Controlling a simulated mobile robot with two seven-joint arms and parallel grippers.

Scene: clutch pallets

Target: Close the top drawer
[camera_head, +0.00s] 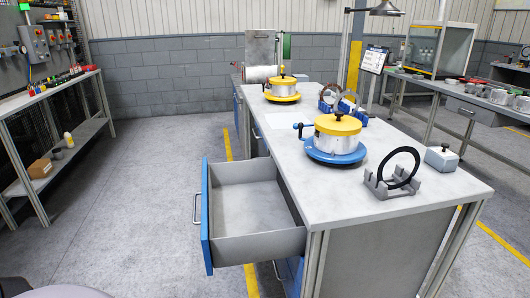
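The top drawer (249,205) is pulled far out of the left side of the workbench. It has grey inner walls, an empty floor, and a blue front panel (206,222) facing left. A metal bar handle (196,208) is on the outer face of that panel. Neither of my grippers can be made out in the view. A dark and grey rounded shape shows at the bottom left corner, too little to identify.
The workbench (400,215) holds yellow-topped round clutch units (337,133), a black ring on a grey stand (393,175), and a small grey box (441,158). A shelf rack (40,125) stands at the left. The floor (130,215) between rack and drawer is clear.

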